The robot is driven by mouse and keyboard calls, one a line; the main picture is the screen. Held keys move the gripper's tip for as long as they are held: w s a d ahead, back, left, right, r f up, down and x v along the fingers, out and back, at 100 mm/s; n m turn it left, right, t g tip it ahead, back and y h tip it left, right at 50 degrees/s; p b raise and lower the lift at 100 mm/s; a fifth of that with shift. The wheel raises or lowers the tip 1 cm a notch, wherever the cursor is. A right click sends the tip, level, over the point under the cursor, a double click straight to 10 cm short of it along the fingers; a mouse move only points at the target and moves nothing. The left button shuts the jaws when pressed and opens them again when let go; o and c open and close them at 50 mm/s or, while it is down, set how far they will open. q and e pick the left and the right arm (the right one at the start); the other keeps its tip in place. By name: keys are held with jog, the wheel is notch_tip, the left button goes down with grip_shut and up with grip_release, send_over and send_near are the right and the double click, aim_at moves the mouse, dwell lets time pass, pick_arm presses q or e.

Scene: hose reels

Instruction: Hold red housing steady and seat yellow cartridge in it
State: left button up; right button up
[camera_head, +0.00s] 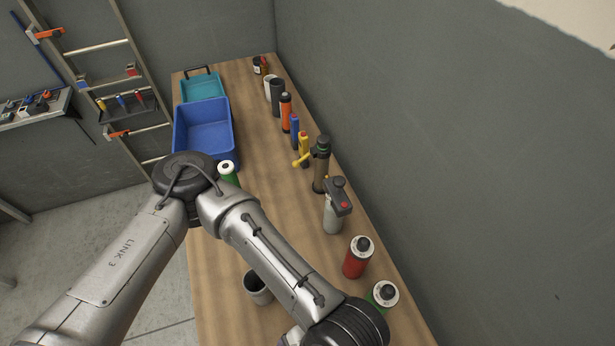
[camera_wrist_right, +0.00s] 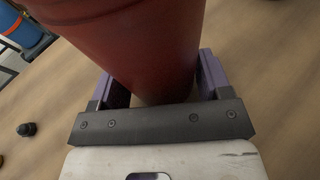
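In the right wrist view a large dark red tapered body (camera_wrist_right: 155,45), which looks like the red housing, fills the top centre close to the camera. The purple fingers of my right gripper (camera_wrist_right: 163,85) lie on either side of its lower part; whether they press on it is unclear. My left arm crosses the head view from lower left, and its gripper is out of frame at the bottom. A yellow item (camera_head: 303,146) stands on the table's right side; I cannot tell if it is the yellow cartridge.
The wooden table (camera_head: 225,270) holds a blue bin (camera_head: 232,138), a teal tray (camera_head: 219,88), a grey cup (camera_head: 257,288) and a red canister (camera_head: 356,261). Several canisters line the right side near the wall. A small black knob (camera_wrist_right: 27,129) lies left in the wrist view.

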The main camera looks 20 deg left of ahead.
jog(key=o, duration=0.4)
